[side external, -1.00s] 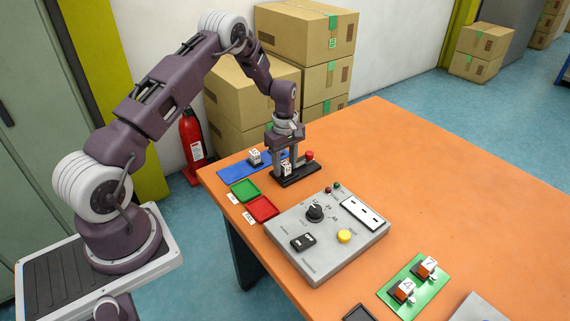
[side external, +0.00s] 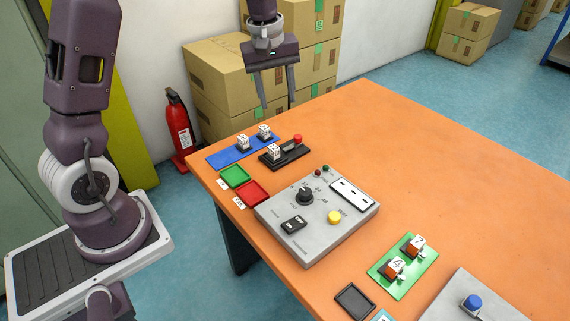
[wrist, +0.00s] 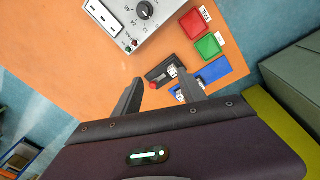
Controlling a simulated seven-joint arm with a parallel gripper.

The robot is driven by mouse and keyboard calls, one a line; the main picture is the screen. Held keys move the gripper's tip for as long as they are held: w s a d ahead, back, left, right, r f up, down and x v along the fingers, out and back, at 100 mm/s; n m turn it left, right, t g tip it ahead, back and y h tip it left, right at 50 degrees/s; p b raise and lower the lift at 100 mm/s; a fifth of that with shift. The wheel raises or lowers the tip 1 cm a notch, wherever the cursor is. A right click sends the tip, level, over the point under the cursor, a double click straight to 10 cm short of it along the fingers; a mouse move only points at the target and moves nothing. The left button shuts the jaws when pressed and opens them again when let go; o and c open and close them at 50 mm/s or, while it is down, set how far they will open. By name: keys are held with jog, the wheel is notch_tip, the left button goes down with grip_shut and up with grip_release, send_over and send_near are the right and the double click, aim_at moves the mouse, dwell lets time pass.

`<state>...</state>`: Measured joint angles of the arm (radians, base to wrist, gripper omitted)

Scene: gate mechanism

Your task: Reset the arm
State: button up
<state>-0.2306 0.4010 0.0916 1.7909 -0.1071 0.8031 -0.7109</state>
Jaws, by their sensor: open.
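My gripper (side external: 278,92) is open and empty, raised well above the far left part of the orange table (side external: 400,140). In the wrist view my gripper (wrist: 160,92) points down at the table with its two fingers apart. Below it is a black base (side external: 290,154) with a white die-like cube (side external: 274,152) and a red button (side external: 297,139). The black base also shows between the fingers in the wrist view (wrist: 159,77). Behind it, a blue plate (side external: 225,157) carries two more white cubes, one (side external: 243,142) and another (side external: 264,131).
Green (side external: 235,176) and red (side external: 252,193) trays lie near the left edge. A grey control panel (side external: 300,228) has a dial and a yellow button. A green plate (side external: 385,279) holds numbered cubes. Boxes (side external: 219,73) and a fire extinguisher (side external: 180,128) stand behind. The table's far right is clear.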

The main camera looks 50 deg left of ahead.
jog(key=s+d+r+m+t, duration=0.2)
jog(key=s+d+r+m, duration=0.3)
jog(key=s+d+r, duration=0.35)
jog(key=s+d+m+t, duration=0.1)
jog(key=s+m, duration=0.6)
jog(key=s, duration=1)
jog(key=shift+s+d+r+m+t, duration=0.3)
jog(key=shift+d+t, duration=0.1)
jog(key=shift+d, duration=0.5)
